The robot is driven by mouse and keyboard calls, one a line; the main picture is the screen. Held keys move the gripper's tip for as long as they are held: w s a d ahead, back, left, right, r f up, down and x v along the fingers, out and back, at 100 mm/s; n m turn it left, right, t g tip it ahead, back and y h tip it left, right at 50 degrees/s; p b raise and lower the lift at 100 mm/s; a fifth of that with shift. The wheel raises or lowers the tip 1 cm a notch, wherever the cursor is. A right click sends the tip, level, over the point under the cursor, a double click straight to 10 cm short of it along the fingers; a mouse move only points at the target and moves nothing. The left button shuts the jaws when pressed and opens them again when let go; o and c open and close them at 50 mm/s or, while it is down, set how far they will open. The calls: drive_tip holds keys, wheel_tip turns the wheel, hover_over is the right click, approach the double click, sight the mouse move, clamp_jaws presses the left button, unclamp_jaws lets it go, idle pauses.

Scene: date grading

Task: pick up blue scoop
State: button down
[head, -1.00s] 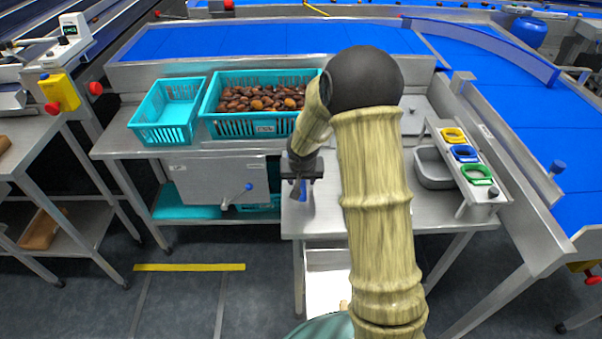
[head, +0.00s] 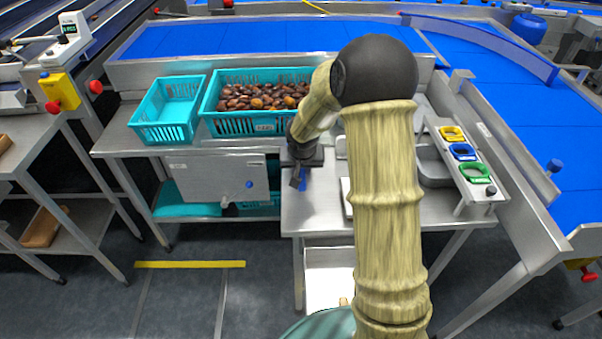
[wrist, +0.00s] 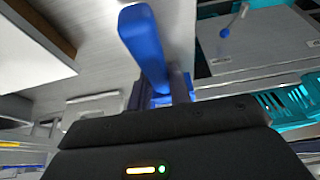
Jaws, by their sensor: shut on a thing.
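The blue scoop (wrist: 146,45) shows in the wrist view as a long blue handle with a rounded end, with more blue between the dark fingers. My gripper (wrist: 160,92) is shut on it. In the head view my gripper (head: 299,178) is over the left part of the steel table (head: 314,218), and only a small bit of the blue scoop (head: 303,184) shows at the fingers. The rest of the scoop is hidden by my gripper. I cannot tell whether the scoop touches the table.
A teal crate of dates (head: 243,124) and an empty teal crate (head: 161,132) stand behind left. A rack (head: 466,185) with yellow, blue and green rings and a grey bin (head: 434,168) stand right. A steel box (head: 216,180) hangs left of my gripper. Blue belts run behind and right.

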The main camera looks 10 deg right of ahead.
wheel_tip(320, 180, up, 6)
drive_tip(key=shift+r+p, duration=0.2)
drive_tip(key=shift+p, duration=0.35)
idle(1.4)
wheel_tip(320, 180, down, 6)
drive_tip(key=shift+f+n+y, duration=0.15)
drive_tip(key=shift+n+y, duration=0.25)
drive_tip(key=shift+n, duration=0.7)
drive_tip(key=shift+s+a, duration=0.1)
